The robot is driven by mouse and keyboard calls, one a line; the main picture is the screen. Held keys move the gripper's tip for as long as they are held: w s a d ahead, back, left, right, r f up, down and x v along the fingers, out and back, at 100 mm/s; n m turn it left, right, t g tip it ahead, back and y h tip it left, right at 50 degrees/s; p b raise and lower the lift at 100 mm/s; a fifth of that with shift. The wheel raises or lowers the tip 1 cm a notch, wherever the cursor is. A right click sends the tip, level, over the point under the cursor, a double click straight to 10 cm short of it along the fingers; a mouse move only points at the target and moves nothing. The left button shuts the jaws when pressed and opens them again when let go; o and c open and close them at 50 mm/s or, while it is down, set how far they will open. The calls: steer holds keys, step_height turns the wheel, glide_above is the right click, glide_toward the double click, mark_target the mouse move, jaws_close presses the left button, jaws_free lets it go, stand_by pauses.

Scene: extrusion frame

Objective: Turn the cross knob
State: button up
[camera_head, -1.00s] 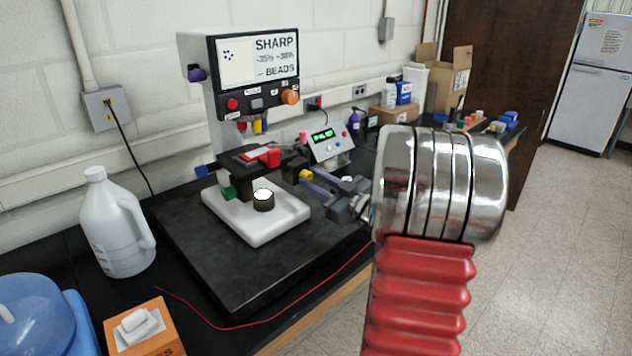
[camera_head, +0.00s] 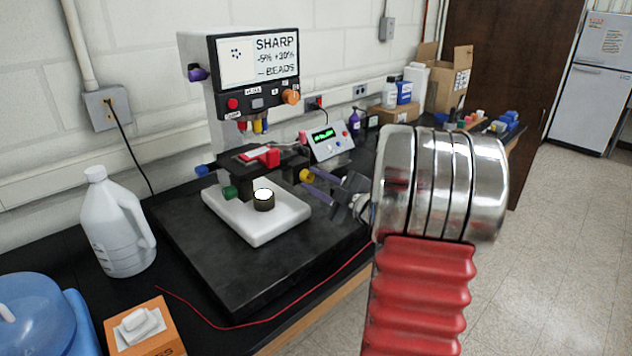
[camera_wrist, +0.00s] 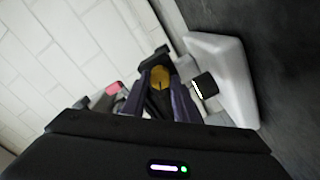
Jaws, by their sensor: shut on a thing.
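A yellow knob (camera_head: 306,175) sticks out from the right side of the dark stage (camera_head: 283,158) on the bench instrument. It also shows in the wrist view (camera_wrist: 160,78), between the two purple fingers of my gripper (camera_wrist: 157,95). My gripper (camera_head: 312,183) reaches in from the right and is shut on the yellow knob. The fingers hide part of the knob's sides. A green knob (camera_head: 231,193) and a blue knob (camera_head: 202,170) sit on the stage's left side. I cannot read any label that names the cross knob.
A white base (camera_head: 262,233) carries a dark round piece with a bright top (camera_head: 264,200) below the stage. The instrument's panel (camera_head: 258,75) has red and orange controls. A white jug (camera_head: 115,225) stands left. A red cable crosses the bench front.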

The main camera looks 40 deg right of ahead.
steer(key=shift+a+f, duration=0.1)
steer(key=o, duration=1.1)
steer(key=shift+c, duration=0.2)
steer(key=s, duration=1.3)
steer(key=shift+s+d, duration=0.25)
steer(key=shift+s, duration=0.15)
